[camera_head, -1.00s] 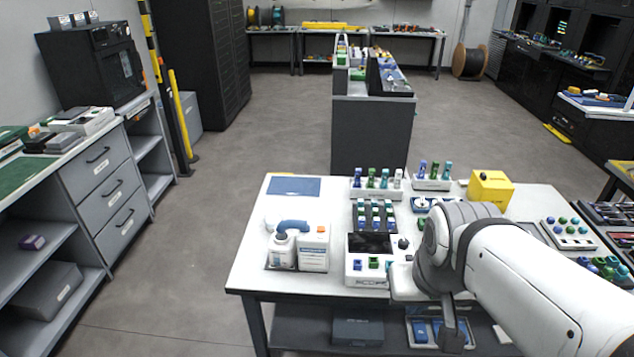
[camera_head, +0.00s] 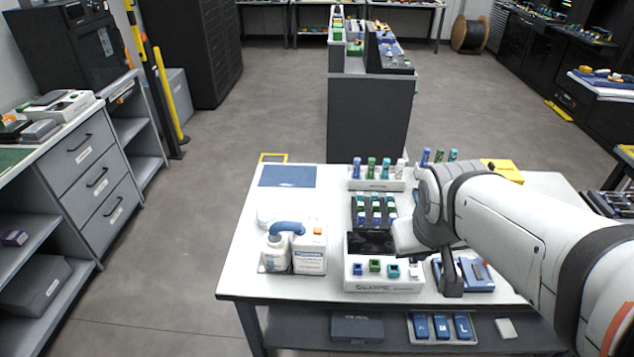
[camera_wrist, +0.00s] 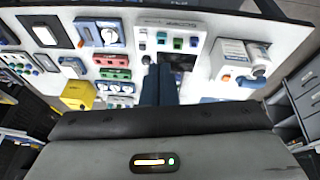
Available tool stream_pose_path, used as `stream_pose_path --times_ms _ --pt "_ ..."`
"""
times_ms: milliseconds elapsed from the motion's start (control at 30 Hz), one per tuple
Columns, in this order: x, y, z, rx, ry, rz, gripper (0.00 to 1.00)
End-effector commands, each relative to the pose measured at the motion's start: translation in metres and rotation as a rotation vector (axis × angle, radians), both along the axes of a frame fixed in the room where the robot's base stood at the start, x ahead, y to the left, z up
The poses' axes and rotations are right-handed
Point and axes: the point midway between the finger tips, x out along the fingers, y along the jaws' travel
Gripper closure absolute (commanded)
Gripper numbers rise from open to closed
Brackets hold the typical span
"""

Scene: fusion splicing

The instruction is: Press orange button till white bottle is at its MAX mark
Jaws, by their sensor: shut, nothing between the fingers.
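A white dispenser (camera_head: 310,255) with an orange button (camera_head: 318,230) on its top stands on the left part of the white table. The white bottle (camera_head: 275,254) stands directly left of it, under a blue curved spout (camera_head: 287,227). Its MAX mark and liquid level are too small to read. In the wrist view, the dispenser (camera_wrist: 232,57), the orange button (camera_wrist: 226,78) and the bottle (camera_wrist: 258,52) are at the upper right. My gripper (camera_wrist: 160,68) is shut and empty, apart from the button and to the left of it in that view.
A SCOPE device (camera_head: 385,283) with a dark screen stands right of the dispenser. Racks of coloured pieces (camera_head: 376,184) stand behind it. A blue mat (camera_head: 287,176) lies at the back left.

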Motion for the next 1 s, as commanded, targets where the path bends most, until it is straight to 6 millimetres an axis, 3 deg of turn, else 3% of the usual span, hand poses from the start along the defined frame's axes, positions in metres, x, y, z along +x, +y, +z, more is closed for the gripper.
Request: stream_pose_path --times_ms 167,300,400,600,700,1000 --pt "0.094 -0.001 0.008 -0.199 -0.151 0.264 1.00" --pt "0.163 0.032 0.001 -0.288 -0.285 0.565 1.00" --pt "0.197 0.070 -0.012 -0.300 -0.367 0.789 1.00" --pt "0.217 0.139 -0.043 -0.220 -0.467 1.142 1.00" --pt "0.216 0.159 -0.053 -0.182 -0.492 1.242 1.00" --pt "0.214 0.171 -0.059 -0.158 -0.507 1.299 1.00"
